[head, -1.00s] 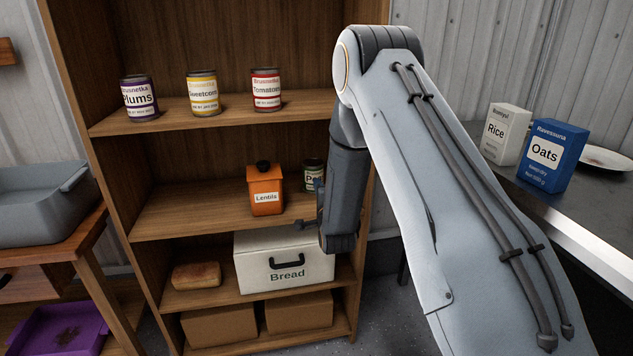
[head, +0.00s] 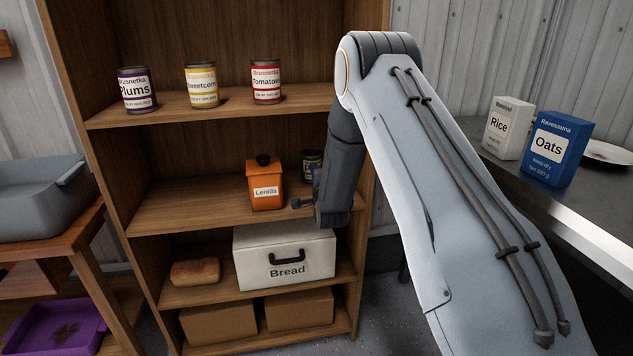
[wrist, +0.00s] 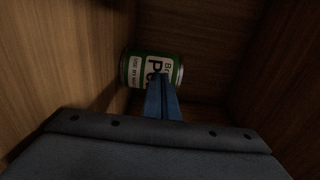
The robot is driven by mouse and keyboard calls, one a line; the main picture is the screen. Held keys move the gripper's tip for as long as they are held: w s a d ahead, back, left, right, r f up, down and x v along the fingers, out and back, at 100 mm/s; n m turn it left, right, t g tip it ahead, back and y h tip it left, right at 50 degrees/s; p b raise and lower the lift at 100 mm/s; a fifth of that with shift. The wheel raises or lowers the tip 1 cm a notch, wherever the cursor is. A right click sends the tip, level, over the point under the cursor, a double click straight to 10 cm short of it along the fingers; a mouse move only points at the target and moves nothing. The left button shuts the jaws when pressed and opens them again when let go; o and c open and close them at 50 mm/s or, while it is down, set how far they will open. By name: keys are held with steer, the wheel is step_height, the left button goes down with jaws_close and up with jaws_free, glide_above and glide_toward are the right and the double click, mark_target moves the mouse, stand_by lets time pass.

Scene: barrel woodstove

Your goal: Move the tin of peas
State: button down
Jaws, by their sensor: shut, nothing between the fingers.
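The tin of peas (head: 312,163) stands on the middle shelf behind and right of the orange lentils canister, partly hidden by my arm in the head view. In the wrist view the green and white tin (wrist: 137,68) shows sideways near the cabinet walls, its label partly covered by my fingers. My gripper (wrist: 161,80) is shut and empty, its blue fingers pointing toward the tin. I cannot tell whether the fingertips touch it. In the head view my gripper (head: 297,203) is mostly hidden by my own wrist, at shelf height.
The lentils canister (head: 266,184) stands just left of the tin. Plums (head: 137,90), sweetcorn (head: 202,86) and tomatoes (head: 266,82) tins stand on the shelf above. The bread bin (head: 285,258) is below. The middle shelf's left part (head: 180,207) is clear.

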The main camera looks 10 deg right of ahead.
steer(key=w+b, duration=0.3)
steer(key=w, duration=0.3)
steer(key=shift+w+d, duration=0.1)
steer(key=shift+w, duration=0.15)
